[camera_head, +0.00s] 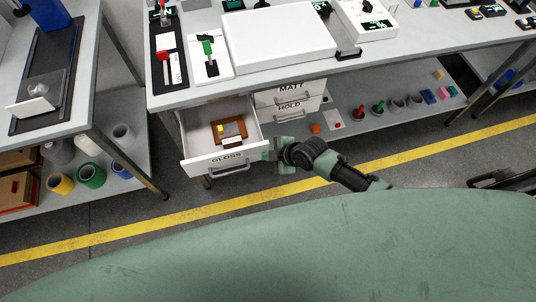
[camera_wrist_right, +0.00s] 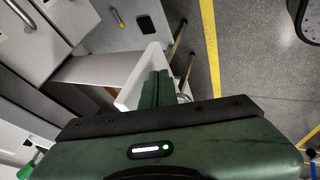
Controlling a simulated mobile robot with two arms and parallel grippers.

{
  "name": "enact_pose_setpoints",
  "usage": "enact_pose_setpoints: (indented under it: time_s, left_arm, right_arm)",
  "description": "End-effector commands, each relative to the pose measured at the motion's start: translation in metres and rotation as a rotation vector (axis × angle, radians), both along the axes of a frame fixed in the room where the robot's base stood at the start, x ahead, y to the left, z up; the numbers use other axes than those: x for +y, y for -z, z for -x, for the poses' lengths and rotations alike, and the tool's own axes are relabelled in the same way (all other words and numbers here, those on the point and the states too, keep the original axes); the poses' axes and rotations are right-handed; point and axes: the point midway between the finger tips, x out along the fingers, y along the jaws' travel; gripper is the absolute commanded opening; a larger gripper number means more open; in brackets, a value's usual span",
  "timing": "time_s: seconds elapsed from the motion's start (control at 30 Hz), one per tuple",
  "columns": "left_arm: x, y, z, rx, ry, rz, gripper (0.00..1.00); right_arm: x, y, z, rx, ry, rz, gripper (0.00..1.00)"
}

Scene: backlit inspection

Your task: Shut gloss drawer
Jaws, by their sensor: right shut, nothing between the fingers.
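The gloss drawer (camera_head: 194,167) stands pulled out from under the bench, its white front labelled GLOSS and fitted with a bar handle (camera_head: 230,169). Inside it lies a brown frame-like item (camera_head: 240,128) with a yellow piece and a small label. My right gripper (camera_head: 268,150) is shut and empty at the right end of the drawer front. In the right wrist view its closed green fingers (camera_wrist_right: 155,90) lie beside the white drawer edge (camera_wrist_right: 132,80); I cannot tell whether they touch. My left gripper is not in view.
The MATT and HOLD drawers (camera_head: 290,98) sit shut to the right of the open drawer. A lower shelf (camera_head: 375,115) carries cups and small parts. A left bench (camera_head: 82,110) has a leg near the drawer. Floor with a yellow line (camera_head: 130,231) is clear in front.

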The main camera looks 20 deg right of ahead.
Motion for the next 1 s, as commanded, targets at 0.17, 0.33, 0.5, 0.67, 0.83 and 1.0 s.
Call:
enact_pose_setpoints:
  time_s: [0.17,0.33,0.5,0.67,0.83,1.0]
  left_arm:
    - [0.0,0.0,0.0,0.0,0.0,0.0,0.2]
    - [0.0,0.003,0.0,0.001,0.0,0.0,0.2]
    - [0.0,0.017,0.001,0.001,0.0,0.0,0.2]
    - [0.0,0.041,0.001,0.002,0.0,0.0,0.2]
    - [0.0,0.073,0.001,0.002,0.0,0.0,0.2]
    - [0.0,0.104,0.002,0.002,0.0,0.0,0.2]
  right_arm:
    - [0.0,0.0,0.0,0.0,0.0,0.0,0.0]
    - [0.0,0.001,-0.003,-0.002,0.001,0.0,0.0]
    - [-0.001,0.003,-0.021,-0.005,0.001,0.0,0.0]
    - [-0.001,0.006,-0.054,-0.008,0.002,0.001,0.0]
    - [-0.001,0.007,-0.094,-0.008,0.001,0.0,0.0]
    - [0.0,0.008,-0.131,-0.006,0.002,-0.001,0.0]
